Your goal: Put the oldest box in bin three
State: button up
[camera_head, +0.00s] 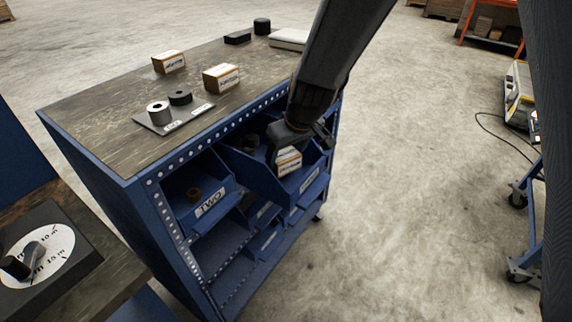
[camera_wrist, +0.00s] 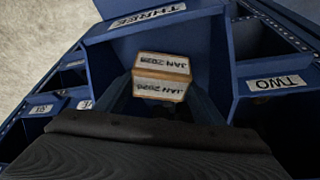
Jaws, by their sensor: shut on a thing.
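A small white-and-tan box (camera_head: 289,161) is between the fingers of my gripper (camera_head: 287,150), which is shut on it. In the wrist view the box (camera_wrist: 161,77) has dates on its faces that look like "JAN 2026", upside down. The box is at the opening of a blue bin (camera_wrist: 200,38) labelled THREE, the same bin in the head view (camera_head: 262,182). I cannot tell whether it touches the bin's floor. Two similar boxes stand on the bench top, one farther back (camera_head: 168,62) and one nearer (camera_head: 221,78); their dates are too small to read.
Bin TWO (camera_head: 209,204) is beside bin three and holds a small brown item. On the wooden bench top (camera_head: 110,95) are a plate with cylinders (camera_head: 172,118), black items and a white slab. A dial (camera_head: 38,255) is front left.

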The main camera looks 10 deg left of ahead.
aim_at(285, 164)
jog(key=shift+f+b, duration=0.4)
jog(key=shift+f, duration=1.25)
jog(key=shift+f, duration=0.15)
jog(key=o, duration=1.3)
jog(key=shift+o, duration=0.2)
jog(key=shift+d+r, duration=0.1)
jog(key=shift+r, duration=0.45)
jog(key=v, duration=1.1)
jog(key=shift+s, duration=0.15)
jog(key=shift+d, duration=0.2)
